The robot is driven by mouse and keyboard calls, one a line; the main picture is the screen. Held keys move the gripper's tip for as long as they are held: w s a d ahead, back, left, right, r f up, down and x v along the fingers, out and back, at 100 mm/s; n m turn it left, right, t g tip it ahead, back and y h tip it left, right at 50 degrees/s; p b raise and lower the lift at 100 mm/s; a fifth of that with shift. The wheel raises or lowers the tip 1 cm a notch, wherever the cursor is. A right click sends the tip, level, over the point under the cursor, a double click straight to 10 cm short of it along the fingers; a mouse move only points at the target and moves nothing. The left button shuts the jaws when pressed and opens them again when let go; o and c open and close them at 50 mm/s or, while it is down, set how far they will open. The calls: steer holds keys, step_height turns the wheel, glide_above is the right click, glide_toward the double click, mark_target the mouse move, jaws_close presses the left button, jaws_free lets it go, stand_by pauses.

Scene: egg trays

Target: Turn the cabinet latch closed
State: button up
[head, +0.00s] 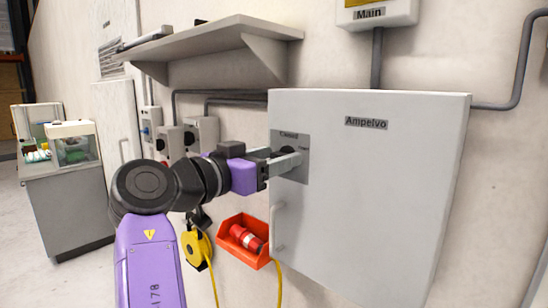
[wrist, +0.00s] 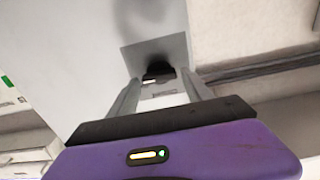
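The grey cabinet (head: 385,190), marked "Ampelvo", hangs on the wall. Its door looks shut in the head view. The latch (head: 286,150) is a dark knob on a grey plate at the door's upper left, with a small label that seems to read "Closed". My gripper (head: 288,160) is at the latch and partly hides it, so its turn angle is unclear. In the wrist view the dark latch knob (wrist: 158,69) lies between the tips of my gripper (wrist: 160,80). The fingers are apart, one on each side, with a small gap visible.
A door handle (head: 279,228) is below the latch. An orange bin (head: 243,240) with a red item and a yellow cable reel (head: 196,247) hang below my gripper. A grey shelf (head: 215,42) juts out above. A workbench (head: 65,200) stands at the left.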

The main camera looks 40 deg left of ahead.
steer(key=c, duration=1)
steer(key=shift+o, duration=0.2)
steer(key=shift+n, duration=0.3)
steer(key=n+p, duration=0.2)
steer(key=n, duration=0.1)
steer(key=shift+r+n, duration=0.15)
steer(key=shift+n, duration=0.25)
steer(key=n+p, duration=0.3)
steer(key=n, duration=0.2)
steer(key=shift+a, duration=0.1)
steer(key=n+p, duration=0.4)
steer(key=n, duration=0.1)
steer(key=shift+a+n, duration=0.1)
steer(key=shift+n, duration=0.2)
steer(key=shift+f+n+p, duration=0.2)
steer(key=shift+n+p, duration=0.3)
steer(key=shift+n, duration=0.2)
steer(key=shift+f+n+p, duration=0.15)
steer(key=shift+n+p, duration=0.3)
steer(key=shift+n, duration=0.25)
